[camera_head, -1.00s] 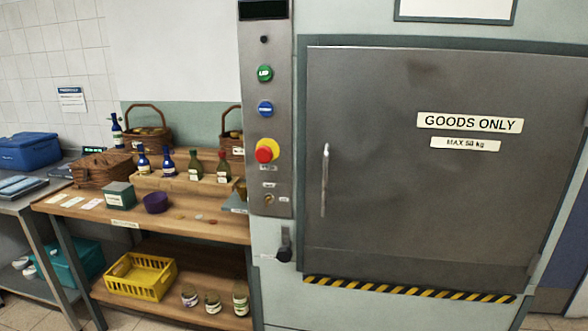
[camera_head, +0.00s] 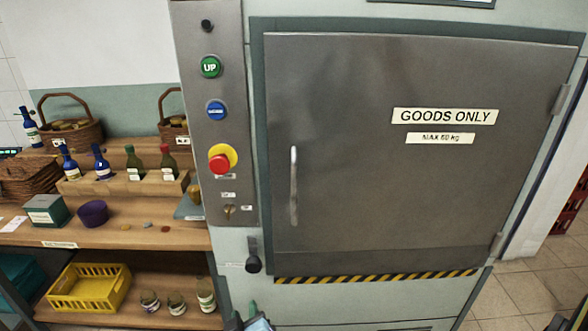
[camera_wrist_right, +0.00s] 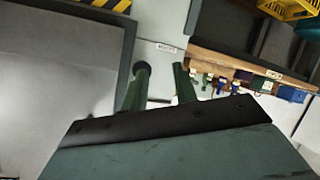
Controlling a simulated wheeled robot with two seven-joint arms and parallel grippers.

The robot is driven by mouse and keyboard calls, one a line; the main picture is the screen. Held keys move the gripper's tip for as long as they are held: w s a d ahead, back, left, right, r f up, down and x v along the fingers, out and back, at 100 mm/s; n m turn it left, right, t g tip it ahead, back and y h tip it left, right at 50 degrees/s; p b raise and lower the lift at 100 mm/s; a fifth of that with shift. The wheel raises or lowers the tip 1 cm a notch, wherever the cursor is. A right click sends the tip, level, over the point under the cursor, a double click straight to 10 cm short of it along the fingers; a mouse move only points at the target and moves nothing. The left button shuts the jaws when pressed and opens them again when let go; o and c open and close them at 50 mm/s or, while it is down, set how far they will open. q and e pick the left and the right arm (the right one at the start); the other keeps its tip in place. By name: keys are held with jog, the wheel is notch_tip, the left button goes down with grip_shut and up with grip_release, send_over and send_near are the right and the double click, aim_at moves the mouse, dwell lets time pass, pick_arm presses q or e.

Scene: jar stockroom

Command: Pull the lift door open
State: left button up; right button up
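The lift door (camera_head: 400,190) is a grey metal panel with a GOODS ONLY sign, and it looks closed. Its upright bar handle (camera_head: 294,187) is on the left side; the hinges (camera_head: 560,99) are on the right. My right gripper (camera_head: 256,318) just enters at the bottom of the head view, below and left of the handle and apart from it. In the right wrist view, its two green fingers (camera_wrist_right: 160,84) stand apart with nothing seen held between them. My left gripper is not in view.
A control panel (camera_head: 215,120) with buttons is left of the door. Below it a black-knobbed lever (camera_head: 253,262) sticks out near my right gripper. A wooden shelf (camera_head: 150,232) with bottles and baskets stands at the left. Tiled floor (camera_head: 515,280) is clear at the right.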

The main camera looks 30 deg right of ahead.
notch_tip(320, 180, up, 16)
jog(key=s+d+m+t+h+p, duration=0.1)
jog(key=d+m+t+h, duration=0.15)
jog(key=m+h, duration=0.2)
jog(key=m+g+h, duration=0.2)
jog(key=m+h, duration=0.1)
jog(key=m, duration=0.2)
send_near(294, 183)
jog(key=shift+y, duration=0.25)
jog(key=p+x, duration=0.3)
jog(key=x, duration=0.6)
jog(key=shift+w+d+r+p, duration=0.15)
jog(key=shift+d+r+p, duration=0.1)
jog(key=shift+p, duration=0.15)
jog(key=shift+w+d+f, duration=0.15)
jog(key=shift+w+d, duration=0.25)
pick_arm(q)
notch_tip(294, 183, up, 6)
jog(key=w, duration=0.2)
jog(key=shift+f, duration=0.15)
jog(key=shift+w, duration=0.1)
pick_arm(e)
grip_shut()
